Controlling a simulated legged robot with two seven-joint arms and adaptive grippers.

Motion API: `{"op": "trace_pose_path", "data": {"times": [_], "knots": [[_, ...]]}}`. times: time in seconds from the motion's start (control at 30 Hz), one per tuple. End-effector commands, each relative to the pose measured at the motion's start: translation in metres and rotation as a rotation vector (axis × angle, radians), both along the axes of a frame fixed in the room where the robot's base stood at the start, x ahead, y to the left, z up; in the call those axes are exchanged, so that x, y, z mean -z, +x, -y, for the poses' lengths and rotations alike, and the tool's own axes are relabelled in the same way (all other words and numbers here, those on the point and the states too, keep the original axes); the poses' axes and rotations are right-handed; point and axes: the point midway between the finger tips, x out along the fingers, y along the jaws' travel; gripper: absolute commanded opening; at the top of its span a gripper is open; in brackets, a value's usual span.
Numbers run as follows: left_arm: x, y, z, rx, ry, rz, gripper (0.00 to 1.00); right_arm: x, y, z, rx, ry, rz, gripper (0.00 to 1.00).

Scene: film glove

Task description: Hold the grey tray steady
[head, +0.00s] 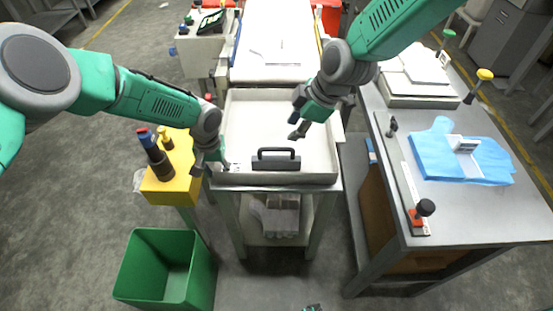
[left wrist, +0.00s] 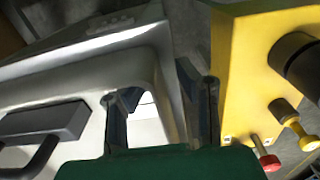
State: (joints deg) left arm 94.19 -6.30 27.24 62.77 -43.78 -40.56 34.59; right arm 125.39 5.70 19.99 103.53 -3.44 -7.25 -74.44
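The grey tray (head: 252,118) is a shallow, light grey box on a metal stand in the middle of the head view. A dark handle (head: 276,158) sits at its near side. My left gripper (head: 222,165) is at the tray's near left corner. In the left wrist view, its two fingers (left wrist: 162,112) stand either side of the tray's wall (left wrist: 168,75), with a gap showing beside the inner finger. It looks open around the wall; firm contact cannot be seen. My right gripper (head: 298,130) hangs over the tray, apparently empty; its finger opening is unclear.
A yellow box (head: 172,184) with knobs stands close left of the tray, also in the left wrist view (left wrist: 240,70). A green bin (head: 165,268) is on the floor. The right table (head: 460,215) holds a blue glove (head: 435,160) and clamps. A white-topped conveyor (head: 275,50) lies behind.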

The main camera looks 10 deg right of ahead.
Motion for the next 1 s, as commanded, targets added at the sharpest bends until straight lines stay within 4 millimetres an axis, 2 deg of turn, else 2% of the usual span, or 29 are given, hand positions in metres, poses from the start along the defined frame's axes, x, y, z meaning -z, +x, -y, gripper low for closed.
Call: {"op": "trace_pose_path", "data": {"times": [0.23, 0.33, 0.73, 0.83, 1.0], "knots": [[-0.001, 0.000, 0.000, 0.000, 0.000, 0.001, 0.29, 0.000, 0.000, 0.000, 0.000, 0.000, 0.000, 0.29], [-0.010, 0.001, 0.000, 0.001, -0.001, 0.003, 0.29, 0.000, 0.000, 0.000, 0.000, 0.000, 0.000, 0.29], [-0.090, 0.002, 0.000, 0.000, 0.001, 0.002, 0.29, 0.000, 0.000, 0.000, 0.000, 0.000, 0.001, 0.29], [-0.104, 0.002, 0.000, 0.001, 0.001, 0.001, 0.29, 0.000, 0.000, 0.000, 0.000, 0.000, 0.000, 0.29], [-0.117, 0.001, 0.000, 0.001, 0.001, -0.001, 0.29, 0.000, 0.000, 0.000, 0.000, 0.000, 0.000, 0.29]]}}
